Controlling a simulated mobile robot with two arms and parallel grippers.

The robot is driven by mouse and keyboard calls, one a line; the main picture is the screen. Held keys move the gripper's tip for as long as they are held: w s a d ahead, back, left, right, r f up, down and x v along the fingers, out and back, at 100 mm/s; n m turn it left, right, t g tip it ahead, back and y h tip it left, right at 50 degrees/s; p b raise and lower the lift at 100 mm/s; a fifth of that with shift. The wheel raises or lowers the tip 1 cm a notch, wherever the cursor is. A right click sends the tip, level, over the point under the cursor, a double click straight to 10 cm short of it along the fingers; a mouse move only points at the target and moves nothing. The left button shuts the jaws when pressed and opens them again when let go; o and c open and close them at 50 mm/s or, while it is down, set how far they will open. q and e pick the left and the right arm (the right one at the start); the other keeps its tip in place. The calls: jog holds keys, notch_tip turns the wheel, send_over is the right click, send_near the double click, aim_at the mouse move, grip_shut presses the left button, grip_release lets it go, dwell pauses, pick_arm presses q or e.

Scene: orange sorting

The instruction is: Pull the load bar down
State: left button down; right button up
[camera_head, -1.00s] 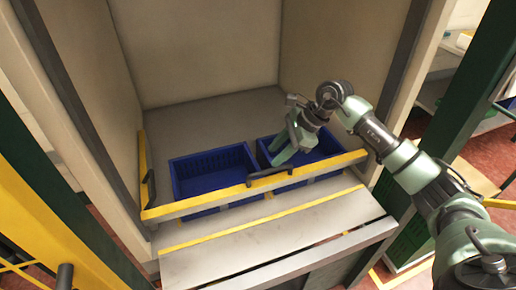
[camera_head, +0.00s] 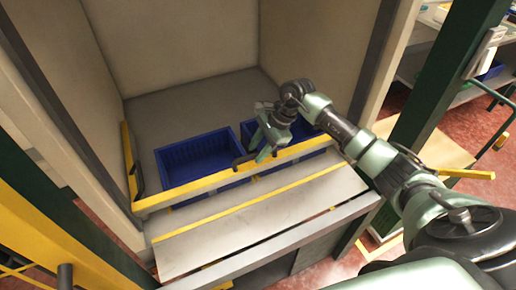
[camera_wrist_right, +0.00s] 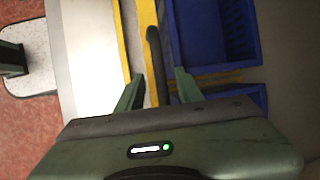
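The yellow load bar (camera_head: 200,186) runs across the front of two blue crates. A black handle (camera_head: 240,161) is on its middle. My right gripper (camera_head: 262,157) is at the bar beside this handle, pointing down. In the right wrist view, the bar (camera_wrist_right: 147,14) runs up the picture and the dark handle (camera_wrist_right: 155,48) lies between the two green fingers of my right gripper (camera_wrist_right: 159,74). The fingers are apart, with gaps to the handle, so it looks open and not clamped. My left gripper is not in view.
The left blue crate (camera_head: 161,172) and the right blue crate (camera_head: 246,128) stand inside a beige-walled bay. A grey sloping ledge (camera_head: 260,217) with a yellow strip lies in front. Green posts and bay walls bound both sides.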

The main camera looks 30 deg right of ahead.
grip_shut()
dwell(1.4)
